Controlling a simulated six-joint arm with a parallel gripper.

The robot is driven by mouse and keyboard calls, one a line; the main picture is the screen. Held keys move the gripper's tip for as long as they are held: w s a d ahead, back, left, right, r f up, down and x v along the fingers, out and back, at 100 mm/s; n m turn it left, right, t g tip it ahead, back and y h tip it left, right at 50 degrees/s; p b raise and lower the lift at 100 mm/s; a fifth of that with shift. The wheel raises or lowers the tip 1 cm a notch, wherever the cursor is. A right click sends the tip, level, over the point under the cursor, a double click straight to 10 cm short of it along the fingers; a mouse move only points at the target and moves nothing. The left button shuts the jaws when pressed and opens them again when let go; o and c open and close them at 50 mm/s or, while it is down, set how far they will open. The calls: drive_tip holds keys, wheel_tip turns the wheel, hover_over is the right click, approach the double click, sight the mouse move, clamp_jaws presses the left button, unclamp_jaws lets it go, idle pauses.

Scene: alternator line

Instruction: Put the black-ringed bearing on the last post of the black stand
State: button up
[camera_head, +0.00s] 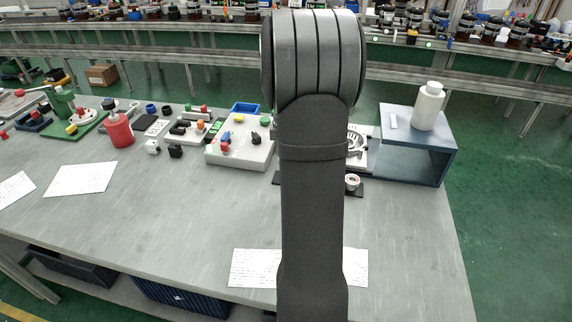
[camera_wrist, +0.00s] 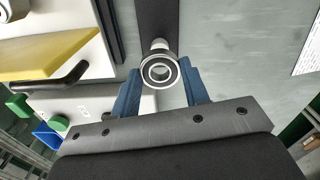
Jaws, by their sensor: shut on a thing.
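My gripper (camera_wrist: 160,66) has two blue fingers, seen in the wrist view, shut on the black-ringed bearing (camera_wrist: 172,80). A pale post (camera_wrist: 158,44) shows just beyond the bearing's rim. I cannot tell how far apart bearing and post are in height. In the head view my arm hides the gripper, the held bearing and most of the black stand (camera_head: 361,189).
A red-and-white ringed part (camera_head: 352,181) is at the stand's right end. A blue-grey open box (camera_head: 428,160) with a white bottle (camera_head: 428,107) stands to the right. A pale fixture block (camera_head: 237,153) with coloured parts is to the left. The front table is mostly clear apart from papers (camera_head: 255,267).

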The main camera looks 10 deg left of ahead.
drive_tip(key=shift+f, duration=2)
drive_tip(key=shift+f, duration=0.1)
drive_tip(key=o, duration=1)
wheel_tip(320, 180, up, 12)
drive_tip(key=shift+r, duration=0.15)
drive_tip(key=shift+f, duration=4.2)
drive_tip(key=shift+f, duration=0.1)
